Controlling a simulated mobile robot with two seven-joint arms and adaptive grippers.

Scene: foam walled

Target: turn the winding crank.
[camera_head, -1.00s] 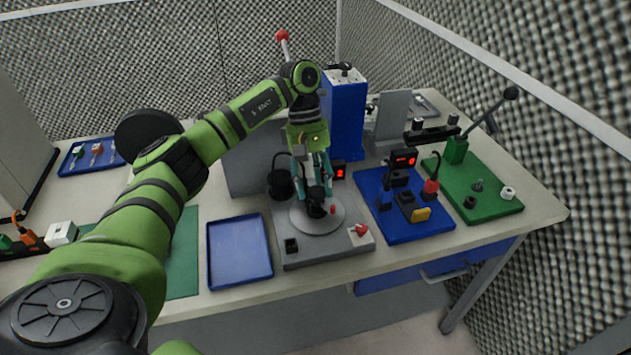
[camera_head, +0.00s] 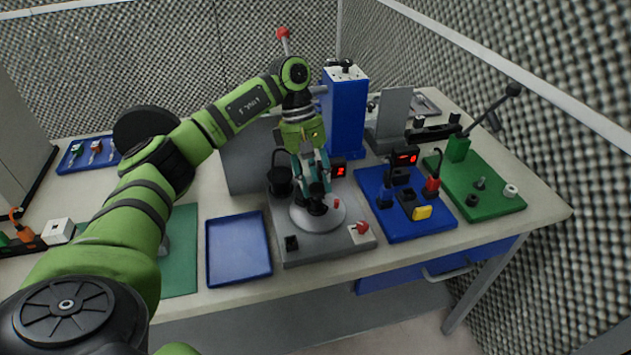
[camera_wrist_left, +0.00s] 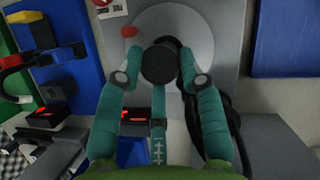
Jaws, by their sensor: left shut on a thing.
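The winding crank is a light grey disc (camera_head: 333,217) with a black knob (camera_head: 316,204) off its middle, on a grey base (camera_head: 275,238). My left gripper (camera_head: 317,196) reaches down from above, shut on the black knob, with teal fingers around it. In the left wrist view, the knob (camera_wrist_left: 159,65) sits between the fingertips of the gripper (camera_wrist_left: 160,80), in front of the disc (camera_wrist_left: 197,35). A small red peg (camera_wrist_left: 129,31) is on the disc's edge. My fingers hide part of the knob. My right gripper is not in view.
A blue tray (camera_head: 238,250) lies left. A blue board (camera_head: 385,230) with plugs and a green board (camera_head: 490,207) with a lever stand right. A blue tower (camera_head: 345,110) rises behind.

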